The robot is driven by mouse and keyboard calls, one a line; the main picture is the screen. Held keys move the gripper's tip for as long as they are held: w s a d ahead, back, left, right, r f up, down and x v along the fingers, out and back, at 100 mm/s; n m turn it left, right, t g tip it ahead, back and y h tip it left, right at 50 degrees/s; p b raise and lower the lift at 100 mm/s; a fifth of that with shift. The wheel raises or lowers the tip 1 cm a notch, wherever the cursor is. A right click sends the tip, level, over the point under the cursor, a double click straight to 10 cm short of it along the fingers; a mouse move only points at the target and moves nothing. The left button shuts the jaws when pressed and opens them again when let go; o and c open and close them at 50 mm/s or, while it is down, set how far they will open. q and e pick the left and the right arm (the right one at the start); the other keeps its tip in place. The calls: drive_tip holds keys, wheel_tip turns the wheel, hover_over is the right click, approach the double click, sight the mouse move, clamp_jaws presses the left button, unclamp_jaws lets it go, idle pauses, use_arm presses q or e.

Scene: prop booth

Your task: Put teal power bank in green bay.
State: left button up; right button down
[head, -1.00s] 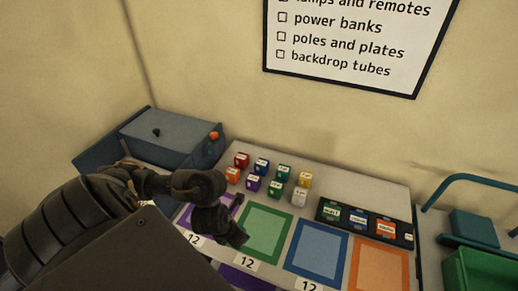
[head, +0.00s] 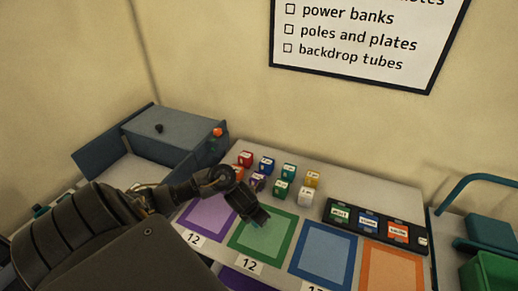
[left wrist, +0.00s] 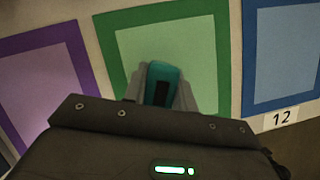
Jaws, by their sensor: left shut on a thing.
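The teal power bank (left wrist: 161,72) is between the fingers of my left gripper (left wrist: 160,88) in the left wrist view. The gripper is shut on it. In the head view my left gripper (head: 258,218) is over the green bay (head: 283,250), near its upper left part, and mostly hides the power bank. In the left wrist view the green bay (left wrist: 205,62) lies behind the power bank. I cannot tell whether the power bank touches the bay. My right gripper is not in view.
A purple bay (head: 207,218) lies left of the green bay, with a blue bay (head: 325,255) and an orange bay (head: 392,272) to its right. Several small coloured blocks (head: 282,188) stand behind. A black strip with labelled cards (head: 370,226) lies at the right.

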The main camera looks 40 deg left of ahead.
use_arm(q)
wheel_tip(320, 180, down, 2)
drive_tip(key=shift+s+f, duration=0.1)
drive_tip(key=shift+f, duration=0.1)
drive_tip(key=shift+f, duration=0.2)
drive_tip(key=o, duration=1.1)
drive_tip(key=shift+c, duration=0.2)
drive_tip(key=shift+r, duration=0.2)
